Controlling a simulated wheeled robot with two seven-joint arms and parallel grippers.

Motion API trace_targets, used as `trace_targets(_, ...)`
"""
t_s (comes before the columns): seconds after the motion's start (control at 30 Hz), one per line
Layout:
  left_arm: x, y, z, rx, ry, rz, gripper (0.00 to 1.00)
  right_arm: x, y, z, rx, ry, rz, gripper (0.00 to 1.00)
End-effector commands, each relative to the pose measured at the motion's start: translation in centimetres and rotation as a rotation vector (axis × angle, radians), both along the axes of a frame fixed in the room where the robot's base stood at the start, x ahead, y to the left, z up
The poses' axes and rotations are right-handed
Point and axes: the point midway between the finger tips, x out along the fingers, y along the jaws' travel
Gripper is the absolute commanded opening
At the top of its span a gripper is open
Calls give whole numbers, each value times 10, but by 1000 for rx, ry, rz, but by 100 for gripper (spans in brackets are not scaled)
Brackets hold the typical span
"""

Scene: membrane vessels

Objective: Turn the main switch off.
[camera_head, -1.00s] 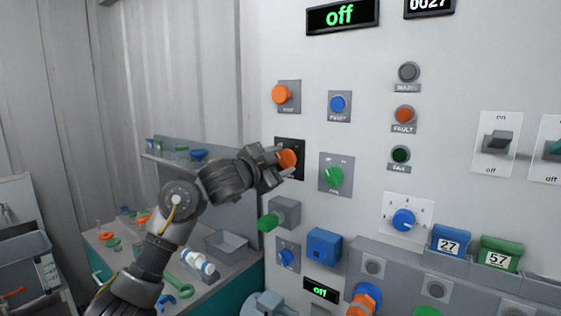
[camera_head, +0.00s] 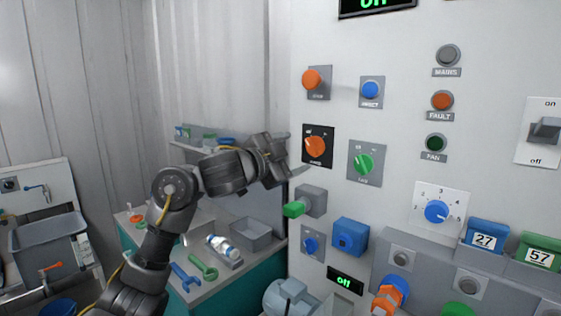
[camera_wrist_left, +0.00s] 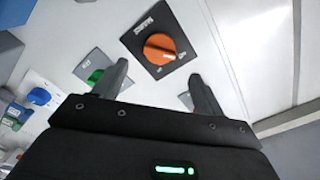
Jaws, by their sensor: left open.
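The main switch (camera_head: 315,147) is an orange rotary knob on a black square plate on the panel. In the left wrist view the knob (camera_wrist_left: 159,47) shows uncovered, with its small position labels too blurred to read surely. My left gripper (camera_head: 297,154) is open and empty just left of the switch, apart from the knob. In the left wrist view the open fingers of the left gripper (camera_wrist_left: 159,72) stand to either side, short of the knob. The right gripper is not in view.
A green rotary knob (camera_head: 363,164) sits to the right of the switch. A bench (camera_head: 205,291) with tools stands at the left. The top display (camera_head: 376,6) is partly cut off.

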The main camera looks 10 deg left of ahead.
Motion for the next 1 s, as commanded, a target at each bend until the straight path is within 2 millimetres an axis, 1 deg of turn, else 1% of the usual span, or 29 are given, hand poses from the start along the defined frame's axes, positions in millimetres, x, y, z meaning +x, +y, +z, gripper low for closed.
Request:
trace_targets(0.03, -8, 6, 0, 1, -5, 0, 71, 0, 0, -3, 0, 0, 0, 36)
trace_targets(0.1, -17, 14, -1, 2, -4, 3, 71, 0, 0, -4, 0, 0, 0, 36)
trace_targets(0.2, -28, 21, 0, 2, -3, 1, 71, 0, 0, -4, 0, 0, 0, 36)
trace_targets(0.3, -34, 26, 0, 1, -1, 1, 71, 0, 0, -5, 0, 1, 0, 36)
trace_targets(0.67, -37, 28, 0, 0, 2, 2, 71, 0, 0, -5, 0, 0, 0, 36)
trace_targets(0.73, -36, 28, -5, -3, 7, 5, 71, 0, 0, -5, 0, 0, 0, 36)
trace_targets(0.77, -36, 29, -10, -7, 14, 8, 71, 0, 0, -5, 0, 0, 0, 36)
trace_targets(0.87, -32, 33, -42, -34, 53, 36, 71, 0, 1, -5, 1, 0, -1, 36)
trace_targets(0.97, -31, 42, -94, -82, 124, 90, 71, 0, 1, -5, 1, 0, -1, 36)
trace_targets(1.0, -32, 47, -119, -102, 159, 118, 71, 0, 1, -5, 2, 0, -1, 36)
